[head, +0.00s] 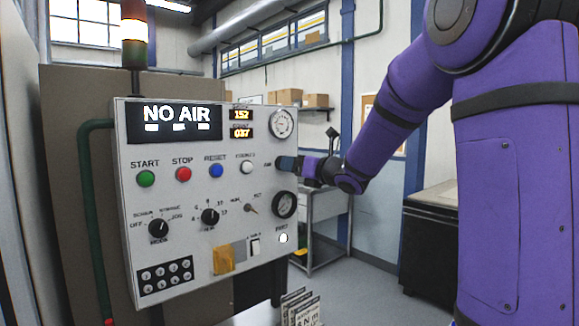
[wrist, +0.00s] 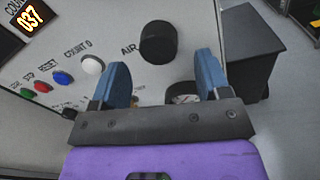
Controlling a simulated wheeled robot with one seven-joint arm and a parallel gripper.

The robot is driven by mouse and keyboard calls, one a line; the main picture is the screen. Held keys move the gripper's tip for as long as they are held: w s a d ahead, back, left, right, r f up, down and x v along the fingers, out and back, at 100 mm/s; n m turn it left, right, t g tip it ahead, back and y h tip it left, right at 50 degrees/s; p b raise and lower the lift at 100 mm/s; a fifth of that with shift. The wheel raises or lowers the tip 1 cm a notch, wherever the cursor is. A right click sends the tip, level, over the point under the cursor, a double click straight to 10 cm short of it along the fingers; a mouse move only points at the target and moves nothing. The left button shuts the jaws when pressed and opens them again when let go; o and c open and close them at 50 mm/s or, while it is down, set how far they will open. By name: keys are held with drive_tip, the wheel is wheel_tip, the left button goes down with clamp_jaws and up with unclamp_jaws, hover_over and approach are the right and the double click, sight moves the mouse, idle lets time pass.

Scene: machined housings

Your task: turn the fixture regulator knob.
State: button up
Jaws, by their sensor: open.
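A black round knob (wrist: 158,42) labelled AIR stands out from the grey control panel (head: 190,262) in the wrist view. It sits ahead of my gripper (wrist: 162,64), between the lines of its two blue fingers. The fingers are open and empty, and the knob appears to lie just beyond their tips. In the head view my gripper (head: 288,164) is at the panel's right edge, beside the AIR label, and hides the knob. A pressure gauge (head: 284,204) is below it, and another gauge (head: 281,124) is above.
The panel display (head: 175,124) reads NO AIR. A white button (wrist: 93,65) is left of the knob. Selector knobs (head: 210,216) and a yellow piece (head: 223,260) are lower on the panel. A grey cart (head: 325,205) and dark cabinet (wrist: 252,50) stand to the right.

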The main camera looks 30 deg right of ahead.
drive_tip(key=x, duration=0.3)
drive_tip(key=shift+a, duration=0.1)
drive_tip(key=c, duration=0.9)
